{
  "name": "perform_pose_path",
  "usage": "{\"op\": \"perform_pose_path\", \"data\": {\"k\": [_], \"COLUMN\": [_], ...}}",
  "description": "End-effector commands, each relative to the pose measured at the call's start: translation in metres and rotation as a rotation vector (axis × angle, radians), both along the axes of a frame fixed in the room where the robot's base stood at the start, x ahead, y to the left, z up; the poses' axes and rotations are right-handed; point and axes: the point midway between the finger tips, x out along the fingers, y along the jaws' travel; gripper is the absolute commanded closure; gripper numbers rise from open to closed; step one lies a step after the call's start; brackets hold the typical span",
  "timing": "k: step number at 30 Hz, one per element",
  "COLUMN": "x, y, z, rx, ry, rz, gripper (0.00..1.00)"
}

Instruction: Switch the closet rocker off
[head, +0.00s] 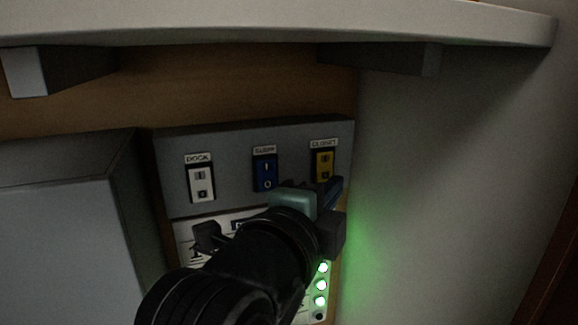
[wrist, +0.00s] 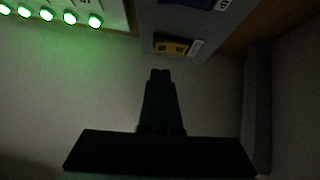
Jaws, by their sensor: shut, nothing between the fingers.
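The closet rocker (head: 323,166) is yellow and is the rightmost of three on a grey switch panel (head: 225,148). Its label above is small and blurred. In the wrist view the yellow rocker (wrist: 171,47) lies just beyond my fingertips. My gripper (head: 337,182) is shut and empty, with its fingertips just below and right of the rocker in the head view. In the wrist view the gripper (wrist: 160,74) points toward the panel's edge, and a gap shows between the tips and the rocker. I cannot tell which side of the rocker is pressed.
A white DOCK rocker (head: 200,184) and a blue rocker (head: 265,171) share the panel. Green lights (head: 322,285) glow below, partly behind my arm. A grey box (head: 65,235) stands at left. A shelf (head: 270,22) overhangs above, and a pale wall (head: 460,190) closes the right side.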

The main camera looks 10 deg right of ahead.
Motion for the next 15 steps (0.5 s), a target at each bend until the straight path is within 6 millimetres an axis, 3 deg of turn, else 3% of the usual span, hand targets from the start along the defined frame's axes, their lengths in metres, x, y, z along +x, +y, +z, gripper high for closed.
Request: {"op": "perform_pose_path", "data": {"k": [6,15], "x": [0.022,0.026], "y": [0.006,0.007], "z": [-0.001,-0.003], "rx": [-0.002,0.0], "ry": [0.001,-0.001], "rz": [0.001,0.001], "gripper": [1.0,1.0]}}
